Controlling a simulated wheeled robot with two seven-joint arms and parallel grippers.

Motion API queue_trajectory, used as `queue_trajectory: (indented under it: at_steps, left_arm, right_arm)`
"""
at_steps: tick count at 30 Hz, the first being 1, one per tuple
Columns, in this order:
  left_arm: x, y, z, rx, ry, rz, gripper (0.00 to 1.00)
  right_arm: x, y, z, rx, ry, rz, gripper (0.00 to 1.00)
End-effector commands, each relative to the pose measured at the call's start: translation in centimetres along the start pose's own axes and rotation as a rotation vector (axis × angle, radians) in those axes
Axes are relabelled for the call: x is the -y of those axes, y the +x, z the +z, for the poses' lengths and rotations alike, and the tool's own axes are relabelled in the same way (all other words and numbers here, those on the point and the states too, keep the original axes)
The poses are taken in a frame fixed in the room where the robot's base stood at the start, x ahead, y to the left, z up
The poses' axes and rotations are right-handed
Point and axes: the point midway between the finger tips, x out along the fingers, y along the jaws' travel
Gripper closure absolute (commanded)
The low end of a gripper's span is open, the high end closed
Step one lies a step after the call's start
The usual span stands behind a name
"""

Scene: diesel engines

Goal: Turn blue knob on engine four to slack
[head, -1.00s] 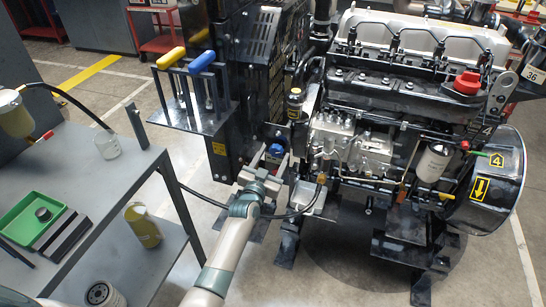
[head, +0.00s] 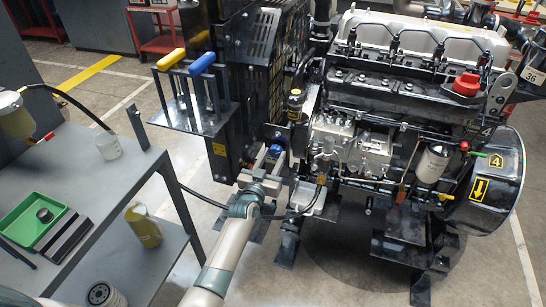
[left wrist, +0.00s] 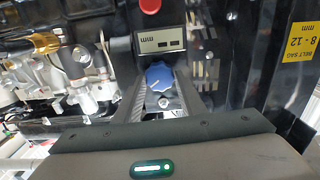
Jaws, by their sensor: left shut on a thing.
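The blue knob (head: 275,152) sits low on the front of engine four (head: 400,110), at its left end. In the left wrist view the knob (left wrist: 159,77) is scalloped with a pale pointer line, below a small display panel (left wrist: 158,40). My left gripper (head: 270,158) reaches up to it from below, its fingers on either side of the knob. In the left wrist view the left gripper (left wrist: 160,90) is shut on the knob, whose lower part is between the fingers. My right gripper is out of view.
A yellow belt sag label (left wrist: 299,42) and a red button (left wrist: 150,5) are near the knob. A grey workbench (head: 85,165) with a green tray (head: 35,220) stands further left.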

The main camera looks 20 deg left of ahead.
Motion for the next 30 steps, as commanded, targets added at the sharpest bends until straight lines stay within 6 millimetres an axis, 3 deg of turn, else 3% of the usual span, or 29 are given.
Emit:
queue_trajectory:
  at_steps: [16,30]
  left_arm:
    - [0.1,0.0,0.1,0.001,-0.499,0.000,0.86]
    - [0.2,0.0,0.1,0.001,-0.873,-0.001,0.86]
  right_arm:
    - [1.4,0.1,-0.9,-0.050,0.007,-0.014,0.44]
    - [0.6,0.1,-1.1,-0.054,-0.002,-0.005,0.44]
